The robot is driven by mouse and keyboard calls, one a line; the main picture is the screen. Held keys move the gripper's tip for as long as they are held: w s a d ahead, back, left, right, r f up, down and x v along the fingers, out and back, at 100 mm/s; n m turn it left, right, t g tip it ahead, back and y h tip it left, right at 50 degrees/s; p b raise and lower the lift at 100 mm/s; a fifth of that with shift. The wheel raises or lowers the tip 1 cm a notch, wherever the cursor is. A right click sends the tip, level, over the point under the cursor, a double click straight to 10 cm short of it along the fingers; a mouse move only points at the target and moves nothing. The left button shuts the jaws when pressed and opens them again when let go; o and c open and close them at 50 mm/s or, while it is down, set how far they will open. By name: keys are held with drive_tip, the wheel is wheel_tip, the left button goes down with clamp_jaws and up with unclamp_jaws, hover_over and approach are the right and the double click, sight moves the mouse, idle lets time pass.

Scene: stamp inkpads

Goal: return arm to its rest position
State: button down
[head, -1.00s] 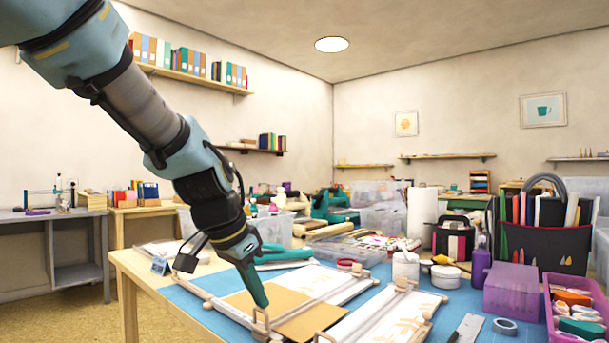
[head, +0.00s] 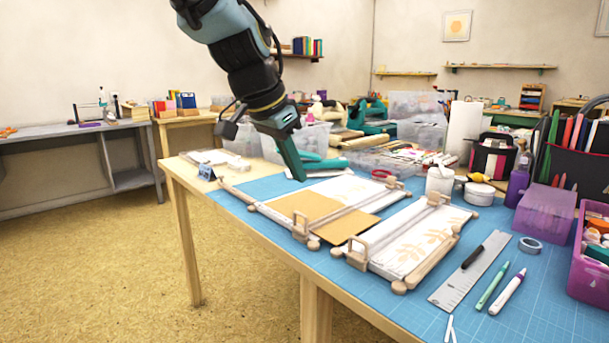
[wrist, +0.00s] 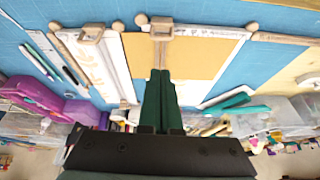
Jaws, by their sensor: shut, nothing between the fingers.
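My gripper (head: 297,176) hangs above the left part of the table in the head view, its green fingers closed together and pointing down. Nothing shows between the fingers. In the wrist view the closed fingers (wrist: 160,80) point toward a wooden frame with a tan sheet (wrist: 200,52). In the head view the fingertips appear over the back left part of that frame, and the tan sheet (head: 305,203) lies in front of them.
A blue cutting mat (head: 480,318) covers the worktable. A second wooden frame with a printed sheet (head: 415,235) stands beside the first. A ruler (head: 455,287), pens, tape (head: 530,245), a white jar (head: 439,184) and a purple box (head: 544,212) lie right. Open floor (head: 120,270) is at left.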

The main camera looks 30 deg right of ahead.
drive_tip(key=a+r, duration=0.4)
drive_tip(key=w+a+f+n+t+y, duration=0.1)
drive_tip(key=w+a+f+n, duration=0.3)
drive_tip(key=a+f, duration=0.25)
drive_tip(key=w+a+f+n+y, duration=0.25)
drive_tip(key=a+f+n, duration=0.2)
drive_tip(key=a, duration=0.35)
drive_tip(key=s+a+f+n+y, duration=0.1)
drive_tip(key=a+f+n, duration=0.2)
drive_tip(key=a+f, duration=0.35)
drive_tip(key=s+a+f+n+y, duration=0.1)
drive_tip(key=a+f+n, duration=0.25)
drive_tip(key=a, duration=0.55)
wheel_tip(320, 180, up, 20)
drive_tip(key=p, duration=2)
drive_tip(key=shift+a+g+p, duration=0.3)
